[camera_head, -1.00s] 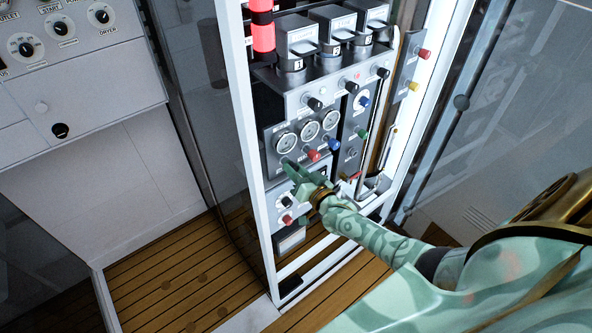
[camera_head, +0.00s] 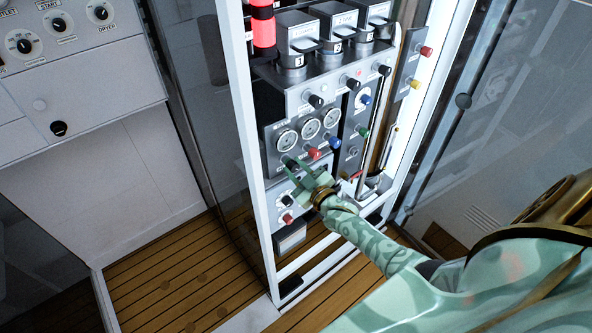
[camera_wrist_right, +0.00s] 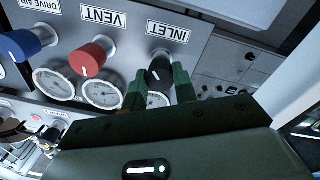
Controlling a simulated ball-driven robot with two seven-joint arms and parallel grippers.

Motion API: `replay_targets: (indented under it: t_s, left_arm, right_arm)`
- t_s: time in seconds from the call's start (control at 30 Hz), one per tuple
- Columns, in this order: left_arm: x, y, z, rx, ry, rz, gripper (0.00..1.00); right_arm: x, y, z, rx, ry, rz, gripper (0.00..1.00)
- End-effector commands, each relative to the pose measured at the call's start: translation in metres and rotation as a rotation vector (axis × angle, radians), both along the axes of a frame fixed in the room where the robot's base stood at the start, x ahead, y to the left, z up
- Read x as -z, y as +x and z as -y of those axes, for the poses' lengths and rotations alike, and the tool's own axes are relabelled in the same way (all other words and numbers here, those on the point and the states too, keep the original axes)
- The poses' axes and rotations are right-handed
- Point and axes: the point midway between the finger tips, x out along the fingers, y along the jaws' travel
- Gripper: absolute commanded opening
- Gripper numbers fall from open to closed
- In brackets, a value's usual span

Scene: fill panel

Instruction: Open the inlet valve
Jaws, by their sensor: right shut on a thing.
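The inlet valve is a black knob (camera_wrist_right: 160,73) under the upside-down INLET label in the right wrist view. My right gripper (camera_wrist_right: 160,86) has one green finger on each side of this knob and is shut on it. In the head view my right gripper (camera_head: 297,168) reaches the lower left of the gauge panel (camera_head: 271,147), and its fingers hide most of the knob. The red VENT knob (camera_wrist_right: 92,57) and the blue DRIVE AIR knob (camera_wrist_right: 27,44) sit beside it in the wrist view. My left gripper is not in view.
Several round gauges (camera_head: 287,141) sit just above the knobs. The white cabinet frame post (camera_head: 248,150) stands close to the left of my gripper. A lower panel with a red knob (camera_head: 288,218) is below. Wooden floor (camera_head: 180,270) lies open at the left.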

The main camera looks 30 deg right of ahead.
Motion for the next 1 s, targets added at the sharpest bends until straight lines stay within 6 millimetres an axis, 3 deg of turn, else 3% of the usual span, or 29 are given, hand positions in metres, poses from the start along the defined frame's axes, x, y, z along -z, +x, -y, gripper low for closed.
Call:
replay_targets:
  t_s: [0.5,1.0]
  left_arm:
    - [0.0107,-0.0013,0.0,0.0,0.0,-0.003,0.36]
    - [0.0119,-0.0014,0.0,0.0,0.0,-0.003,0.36]
  right_arm:
    - [0.005,-0.0019,-0.0011,-0.002,-0.325,0.016,0.05]
    - [0.0045,-0.0019,-0.001,-0.002,-0.382,0.02,0.05]
